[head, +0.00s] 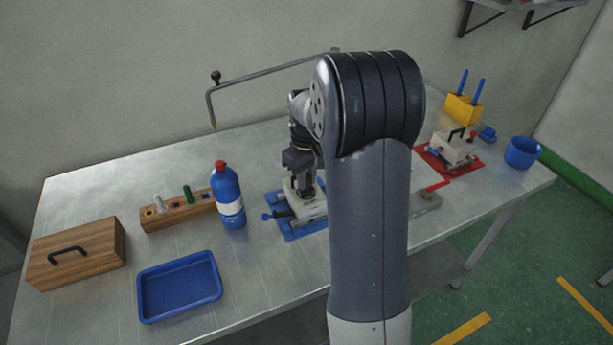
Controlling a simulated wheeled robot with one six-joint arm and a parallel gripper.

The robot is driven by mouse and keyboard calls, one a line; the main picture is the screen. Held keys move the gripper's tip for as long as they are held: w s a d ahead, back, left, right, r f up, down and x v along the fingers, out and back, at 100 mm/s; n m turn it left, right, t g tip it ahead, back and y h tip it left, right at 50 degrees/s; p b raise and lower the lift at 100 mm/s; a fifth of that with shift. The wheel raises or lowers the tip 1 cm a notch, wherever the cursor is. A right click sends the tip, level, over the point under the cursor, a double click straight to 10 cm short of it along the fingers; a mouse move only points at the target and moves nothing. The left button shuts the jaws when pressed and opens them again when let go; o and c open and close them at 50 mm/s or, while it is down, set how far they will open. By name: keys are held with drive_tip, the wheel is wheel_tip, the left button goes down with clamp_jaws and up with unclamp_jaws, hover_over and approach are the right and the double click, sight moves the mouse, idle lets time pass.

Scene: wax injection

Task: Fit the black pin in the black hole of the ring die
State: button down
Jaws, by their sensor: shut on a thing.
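My gripper (299,162) points down over the blue mat in the middle of the table. It is shut on a small dark thing, seemingly the black pin, largely hidden by the jaws. Right below it is a pale metal die (312,209) on the blue mat (286,229). I cannot tell whether the pin touches the die or is in a hole; no black hole can be made out. A second pale die (452,151) with a black handle sits on a red mat at the right. Which one is the ring die is unclear.
A blue bottle (228,198) stands close left of the blue mat. Beyond it are a wooden pin block (178,214) with a green and a pale pin, a blue tray (180,287) and a wooden box (75,255). A bent grey rod (270,73) rises behind. A blue cup (522,152) stands at the right.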

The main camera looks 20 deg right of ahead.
drive_tip(key=shift+f+b, duration=0.3)
drive_tip(key=shift+f, duration=0.15)
drive_tip(key=c, duration=1.2)
unclamp_jaws()
drive_tip(key=shift+c, duration=0.2)
drive_tip(key=shift+r, duration=0.1)
wheel_tip(320, 180, up, 11)
drive_tip(key=shift+f, duration=0.15)
wheel_tip(320, 180, down, 11)
drive_tip(key=shift+r, duration=0.1)
drive_tip(key=shift+r+p, duration=0.45)
drive_tip(key=shift+r, duration=0.1)
